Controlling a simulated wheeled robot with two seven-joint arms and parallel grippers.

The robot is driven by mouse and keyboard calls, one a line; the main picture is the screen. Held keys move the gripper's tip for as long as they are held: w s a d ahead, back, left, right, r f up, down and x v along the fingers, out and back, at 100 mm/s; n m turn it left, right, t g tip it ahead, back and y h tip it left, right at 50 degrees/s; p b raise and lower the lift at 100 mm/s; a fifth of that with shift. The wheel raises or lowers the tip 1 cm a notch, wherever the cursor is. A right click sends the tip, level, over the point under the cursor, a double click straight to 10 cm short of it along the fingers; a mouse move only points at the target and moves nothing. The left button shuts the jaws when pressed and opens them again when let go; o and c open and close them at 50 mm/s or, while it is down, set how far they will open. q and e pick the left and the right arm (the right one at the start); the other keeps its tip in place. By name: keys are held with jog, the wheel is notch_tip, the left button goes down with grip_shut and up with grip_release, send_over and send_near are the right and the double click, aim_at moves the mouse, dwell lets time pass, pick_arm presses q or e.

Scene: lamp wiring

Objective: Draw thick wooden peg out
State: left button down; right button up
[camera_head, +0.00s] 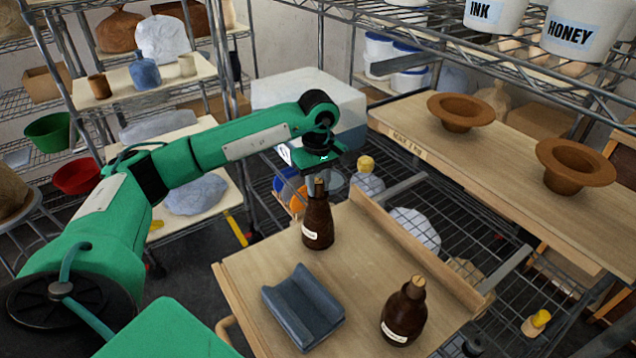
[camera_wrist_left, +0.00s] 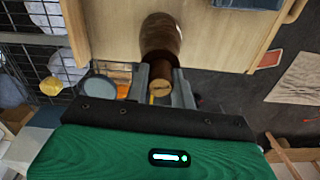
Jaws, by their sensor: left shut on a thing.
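A dark brown bottle (camera_head: 318,225) with a white label stands upright on the wooden tray (camera_head: 250,290). A light wooden peg (camera_head: 319,188) sits in its neck; its round end (camera_wrist_left: 161,89) shows in the left wrist view, with the bottle (camera_wrist_left: 161,38) beyond it. My left gripper (camera_head: 318,180) is above this bottle, pointing down, its two fingers on either side of the peg and shut on it. A second brown bottle (camera_head: 403,318) with a wooden stopper (camera_head: 417,283) stands at the tray's front right, away from my gripper. My right gripper is not in view.
A blue-grey grooved block (camera_head: 303,306) lies on the tray in front of the held bottle. A raised wooden rail (camera_head: 415,245) runs along the tray's back right. A shelf board (camera_head: 480,165) with two brown flanged bowls (camera_head: 461,112) is at the right, below a wire shelf.

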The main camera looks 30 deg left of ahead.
aim_at(318, 180)
pick_arm(q)
jog(key=shift+r, duration=0.25)
jog(key=shift+r, duration=0.35)
jog(key=shift+r, duration=0.1)
dwell(0.4)
jog(key=shift+r+p, duration=1.45)
jog(key=shift+r, duration=1.35)
